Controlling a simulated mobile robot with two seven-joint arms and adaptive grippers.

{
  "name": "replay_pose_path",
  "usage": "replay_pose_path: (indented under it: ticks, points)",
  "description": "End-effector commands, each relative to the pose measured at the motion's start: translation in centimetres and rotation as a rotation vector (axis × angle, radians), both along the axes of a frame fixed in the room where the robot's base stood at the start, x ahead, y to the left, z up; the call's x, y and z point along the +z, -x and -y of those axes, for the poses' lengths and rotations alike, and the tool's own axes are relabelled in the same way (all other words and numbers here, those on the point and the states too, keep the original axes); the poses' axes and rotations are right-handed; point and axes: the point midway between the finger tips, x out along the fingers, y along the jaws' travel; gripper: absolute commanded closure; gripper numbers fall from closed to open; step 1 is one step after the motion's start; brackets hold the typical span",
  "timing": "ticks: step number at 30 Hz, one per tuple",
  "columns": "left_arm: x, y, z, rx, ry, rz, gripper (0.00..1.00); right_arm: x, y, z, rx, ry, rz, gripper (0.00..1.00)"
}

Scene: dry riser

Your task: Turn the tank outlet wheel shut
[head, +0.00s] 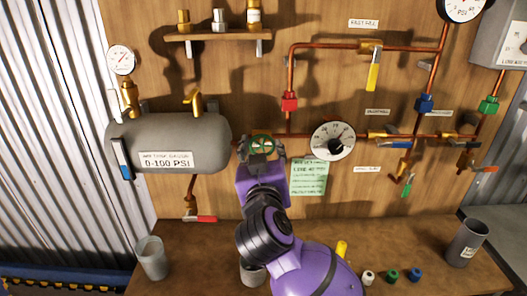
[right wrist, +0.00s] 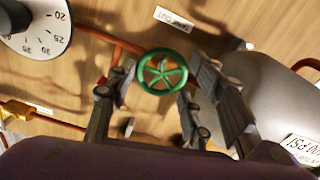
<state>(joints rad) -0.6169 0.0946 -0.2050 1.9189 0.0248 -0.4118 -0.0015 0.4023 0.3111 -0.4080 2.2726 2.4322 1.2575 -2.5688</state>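The tank outlet wheel (head: 262,143) is a small green spoked handwheel on the copper pipe just right of the grey tank (head: 180,142). It also shows in the right wrist view (right wrist: 165,71), facing the camera. My right gripper (head: 261,150) is in front of the wheel, with its fingers spread. I cannot tell whether a finger touches the rim. My left gripper is not in view.
A round dial (head: 333,141) and a green note sheet (head: 308,177) are close right of the wheel. A red-handled drain valve (head: 200,218) hangs under the tank. A bench (head: 200,265) below holds a grey cup (head: 152,258), a dark bin (head: 466,243) and small coloured caps.

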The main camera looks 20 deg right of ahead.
Motion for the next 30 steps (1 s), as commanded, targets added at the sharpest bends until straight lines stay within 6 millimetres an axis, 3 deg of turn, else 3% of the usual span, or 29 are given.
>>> replay_pose_path:
  ticks: [1, 4, 17, 30]
  points:
    - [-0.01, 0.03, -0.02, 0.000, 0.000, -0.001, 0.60, 0.03, 0.03, 0.13, -0.004, 0.000, 0.001, 0.66]
    - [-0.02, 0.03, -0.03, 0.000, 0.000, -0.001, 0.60, 0.03, 0.03, 0.15, -0.004, 0.000, 0.001, 0.79]
    - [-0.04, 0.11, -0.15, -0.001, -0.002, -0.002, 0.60, 0.01, 0.05, 0.24, -0.007, -0.095, 0.028, 0.79]
    - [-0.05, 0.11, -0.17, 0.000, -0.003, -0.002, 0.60, -0.17, 0.04, 0.26, -0.008, -0.460, 0.133, 0.80]
